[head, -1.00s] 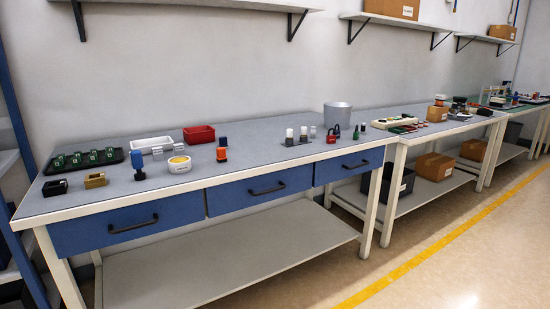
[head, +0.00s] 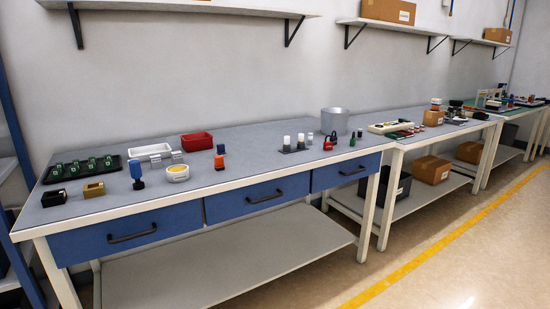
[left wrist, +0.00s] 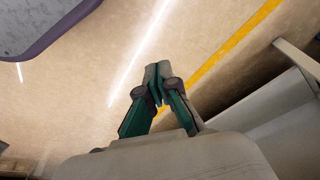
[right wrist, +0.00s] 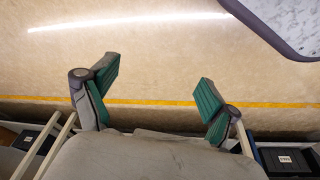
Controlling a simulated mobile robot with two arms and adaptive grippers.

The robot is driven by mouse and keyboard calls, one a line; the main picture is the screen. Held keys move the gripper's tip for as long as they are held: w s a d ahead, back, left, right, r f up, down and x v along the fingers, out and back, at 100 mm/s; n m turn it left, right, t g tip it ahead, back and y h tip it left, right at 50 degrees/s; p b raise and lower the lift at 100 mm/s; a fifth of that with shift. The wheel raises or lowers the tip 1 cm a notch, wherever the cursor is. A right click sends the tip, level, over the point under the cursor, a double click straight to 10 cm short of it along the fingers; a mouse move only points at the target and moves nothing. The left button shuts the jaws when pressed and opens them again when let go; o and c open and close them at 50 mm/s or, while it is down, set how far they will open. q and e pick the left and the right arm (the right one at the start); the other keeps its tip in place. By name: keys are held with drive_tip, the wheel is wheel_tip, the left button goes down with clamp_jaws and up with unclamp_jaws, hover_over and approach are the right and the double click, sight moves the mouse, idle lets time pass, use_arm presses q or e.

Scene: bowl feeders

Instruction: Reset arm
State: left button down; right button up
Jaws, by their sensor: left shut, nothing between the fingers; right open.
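Neither arm shows in the head view. My left gripper (left wrist: 157,82) shows in the left wrist view, its fingers closed together with nothing between them, above the bare floor. My right gripper (right wrist: 160,80) shows in the right wrist view, its fingers spread wide and empty, also over the floor. Both grippers are clear of the workbench (head: 255,165) and its objects.
Wall shelves (head: 200,9) hang above. Open floor (head: 470,260) with a yellow line (head: 440,243) lies right.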

use_arm(q)
drive_tip(key=s+a+f+g+p, duration=0.1)
drive_tip(key=s+f+p, duration=0.4)
drive_tip(key=s+p, duration=0.3)
drive_tip(key=s+a+f+p, duration=0.2)
drive_tip(key=s+f+p, duration=0.3)
drive_tip(key=s+p, duration=0.3)
drive_tip(key=s, duration=0.3)
drive_tip(key=shift+s+a+f+g+p, duration=0.2)
drive_tip(key=shift+g+p, duration=0.1)
drive_tip(key=shift+g, duration=0.1)
use_arm(e)
drive_tip(key=s+d+f+g, duration=0.1)
drive_tip(key=s+f, duration=0.4)
drive_tip(key=s, duration=0.4)
drive_tip(key=s+d+f, duration=0.2)
drive_tip(key=s+f, duration=0.3)
drive_tip(key=s, duration=0.5)
drive_tip(key=shift+s+d+f+g, duration=0.2)
drive_tip(key=shift+s+g, duration=0.1)
drive_tip(key=shift+g, duration=0.1)
